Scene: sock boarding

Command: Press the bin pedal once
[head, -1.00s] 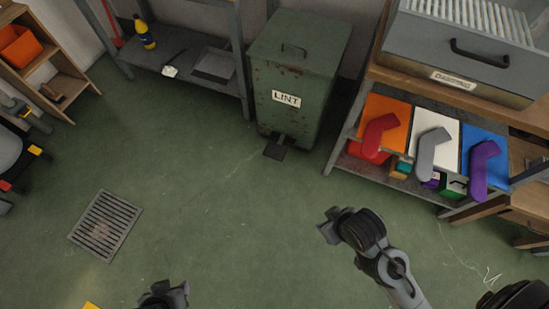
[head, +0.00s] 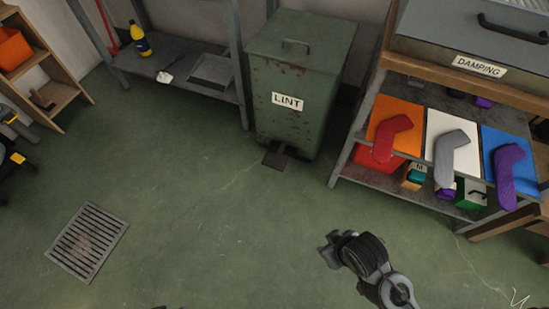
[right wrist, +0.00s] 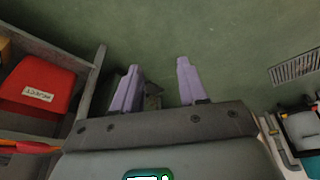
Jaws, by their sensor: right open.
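The green LINT bin (head: 297,100) stands on the floor at the back middle of the head view, its lid closed. Its dark pedal (head: 275,159) sticks out low at its front, near the floor. My right gripper (head: 328,250) is to the right of the pedal and nearer to me, apart from it in the picture. In the right wrist view its two purple fingers (right wrist: 157,82) are spread with green floor beyond. A small dark shape shows beside the left finger; I cannot tell what it is. My left gripper is out of view.
A rack (head: 350,150) with several socks on coloured boards stands right of the bin. A low grey shelf (head: 130,72) with a yellow bottle (head: 140,40) is at left. A floor grate (head: 88,242) lies at lower left. The floor before the bin is clear.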

